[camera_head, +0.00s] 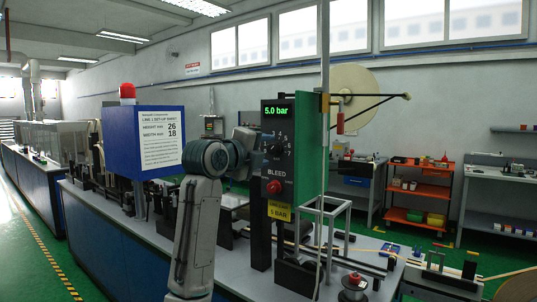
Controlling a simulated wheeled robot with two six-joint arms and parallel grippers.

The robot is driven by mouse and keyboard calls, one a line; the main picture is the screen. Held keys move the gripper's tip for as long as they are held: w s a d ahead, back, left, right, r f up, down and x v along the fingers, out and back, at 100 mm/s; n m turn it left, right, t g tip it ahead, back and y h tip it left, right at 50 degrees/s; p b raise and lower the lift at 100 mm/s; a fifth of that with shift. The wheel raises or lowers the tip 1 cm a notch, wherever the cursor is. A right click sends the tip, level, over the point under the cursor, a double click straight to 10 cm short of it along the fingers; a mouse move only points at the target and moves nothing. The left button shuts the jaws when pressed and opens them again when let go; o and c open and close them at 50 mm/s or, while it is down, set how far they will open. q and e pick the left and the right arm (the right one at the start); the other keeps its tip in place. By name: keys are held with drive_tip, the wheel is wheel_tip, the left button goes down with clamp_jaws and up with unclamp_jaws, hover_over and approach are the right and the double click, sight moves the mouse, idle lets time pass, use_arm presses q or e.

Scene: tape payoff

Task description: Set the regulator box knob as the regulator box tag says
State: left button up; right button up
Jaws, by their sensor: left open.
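The regulator box (269,230) is a tall dark panel near the middle, with a green side. Its green display (277,111) reads 5.0 bar. The dark knob (275,150) sits below the display, with a printed number scale around it; its pointer is too small to read. The yellow regulator box tag (279,207) appears to read "LINE CALLS 5 BAR". My left gripper (262,147) is open at the left of the knob, its fingers small and partly hidden by my arm. I cannot tell whether it touches the knob. My right gripper is not in view.
A red BLEED button (274,187) sits below the knob. A blue board with a white set-up sheet (160,139) stands left of my arm. A white frame (325,222) stands right of the box. An orange cart (417,200) stands far right.

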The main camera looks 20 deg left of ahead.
use_arm(q)
drive_tip(key=b+v, duration=0.2)
drive_tip(key=v, duration=0.6)
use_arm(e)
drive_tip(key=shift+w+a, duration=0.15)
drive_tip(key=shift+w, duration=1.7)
